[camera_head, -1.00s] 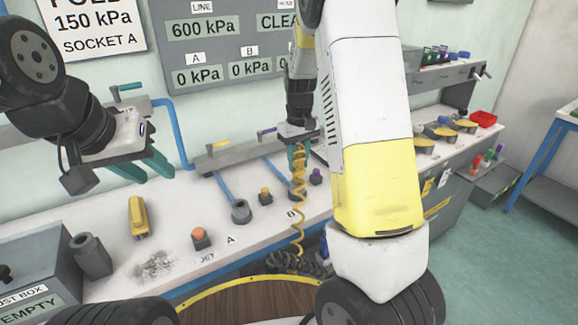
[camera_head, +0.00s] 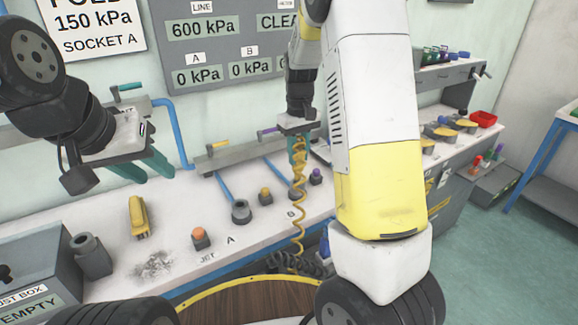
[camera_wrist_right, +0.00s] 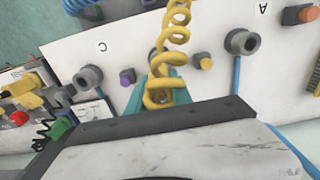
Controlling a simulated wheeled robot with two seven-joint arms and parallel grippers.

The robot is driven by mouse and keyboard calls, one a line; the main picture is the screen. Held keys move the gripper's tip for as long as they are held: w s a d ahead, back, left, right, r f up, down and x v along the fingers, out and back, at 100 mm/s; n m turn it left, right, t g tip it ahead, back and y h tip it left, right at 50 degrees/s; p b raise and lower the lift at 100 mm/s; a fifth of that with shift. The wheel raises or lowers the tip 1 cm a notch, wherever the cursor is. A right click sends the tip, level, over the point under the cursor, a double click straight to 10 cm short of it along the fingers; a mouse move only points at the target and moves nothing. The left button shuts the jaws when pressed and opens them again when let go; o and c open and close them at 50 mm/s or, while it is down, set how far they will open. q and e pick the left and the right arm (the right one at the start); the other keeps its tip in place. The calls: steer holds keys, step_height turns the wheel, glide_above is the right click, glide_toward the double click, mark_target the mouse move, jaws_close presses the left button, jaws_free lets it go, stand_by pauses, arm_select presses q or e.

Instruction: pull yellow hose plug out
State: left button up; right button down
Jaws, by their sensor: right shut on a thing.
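My right gripper (camera_head: 299,148) is above the bench near the B label, with its teal fingers shut on the upper end of the yellow coiled hose (camera_head: 299,174). In the right wrist view, the yellow coil (camera_wrist_right: 174,28) lies across the teal fingers (camera_wrist_right: 165,80). The plug is hidden by the fingers and coil. The socket by B (camera_head: 296,193) is partly behind the hose, so I cannot tell whether the plug is clear of it. The hose hangs to the bench front. My left gripper (camera_head: 147,168) is open and empty above the bench's left part.
An open-mouthed socket (camera_head: 241,211) stands by label A, with an orange button (camera_head: 199,235) to its left. A yellow tool (camera_head: 139,216) lies on the bench. Lever valves (camera_head: 215,150) line the back. A grey box (camera_head: 35,262) stands at the left front.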

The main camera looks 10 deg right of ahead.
steer(key=shift+r, duration=0.1)
steer(key=shift+r, duration=1.9)
